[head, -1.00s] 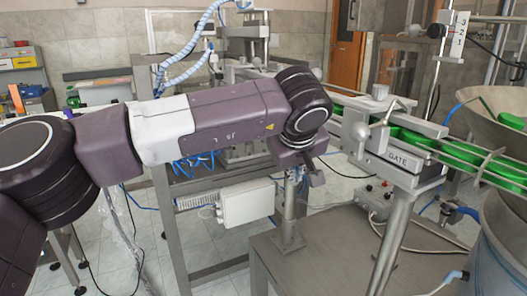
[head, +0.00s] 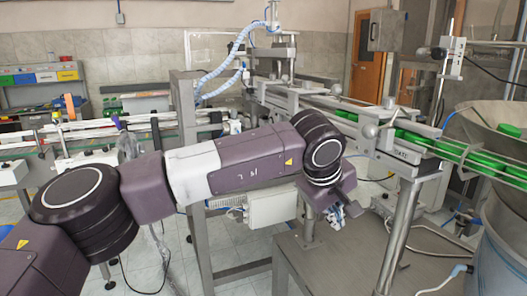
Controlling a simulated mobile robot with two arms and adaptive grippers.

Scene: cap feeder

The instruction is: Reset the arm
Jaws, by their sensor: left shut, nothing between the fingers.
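My left arm comes in from the left, purple and white with black joints, and stretches across the middle of the head view. Its black wrist joint is at the right end, in front of the conveyor frame. My left gripper (head: 341,214) hangs below that wrist, small and partly hidden by the arm. It is shut with nothing in it, above the grey metal table (head: 345,262). My right gripper is not in view.
The conveyor (head: 405,150) with green caps (head: 420,141) runs behind and right of the gripper. A white box (head: 271,208) sits behind the arm.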

